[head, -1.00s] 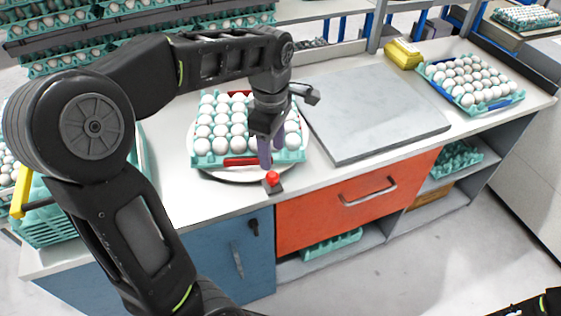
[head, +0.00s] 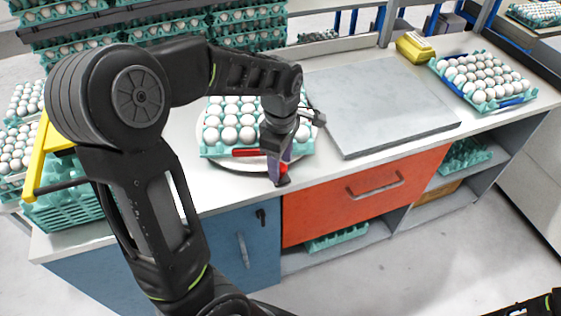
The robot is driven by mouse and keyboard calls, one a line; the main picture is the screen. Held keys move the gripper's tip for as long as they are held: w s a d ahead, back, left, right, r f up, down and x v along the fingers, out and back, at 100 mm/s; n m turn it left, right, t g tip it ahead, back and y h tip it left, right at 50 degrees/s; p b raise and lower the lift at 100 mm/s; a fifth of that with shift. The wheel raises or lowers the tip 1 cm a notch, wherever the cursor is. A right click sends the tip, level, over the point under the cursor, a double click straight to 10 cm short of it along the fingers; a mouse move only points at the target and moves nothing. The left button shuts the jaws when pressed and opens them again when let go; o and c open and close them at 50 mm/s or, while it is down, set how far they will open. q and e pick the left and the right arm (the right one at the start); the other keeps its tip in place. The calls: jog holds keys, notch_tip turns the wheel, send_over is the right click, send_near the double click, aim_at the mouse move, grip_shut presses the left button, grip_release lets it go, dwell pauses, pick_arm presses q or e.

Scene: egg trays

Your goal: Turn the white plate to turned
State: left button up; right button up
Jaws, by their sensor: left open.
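The round white plate (head: 243,167) lies on the white worktop, with its front rim showing below a teal egg tray (head: 210,151) full of white eggs. A red piece (head: 245,153) shows at the tray's front edge. My left gripper (head: 281,171) is open, pointing down over the plate's front right edge. My left arm hides part of the tray. My right gripper is out of view; only a dark arm part shows at the lower right.
A grey slab (head: 385,105) lies to the right of the plate. A second egg tray (head: 520,99) and a yellow carton (head: 414,47) stand further right. Stacked egg trays stand behind, and a teal crate (head: 75,208) is at left.

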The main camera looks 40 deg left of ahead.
pick_arm(q)
jog(key=shift+f, duration=0.15)
jog(key=shift+c, duration=0.3)
grip_shut()
dwell(1.1)
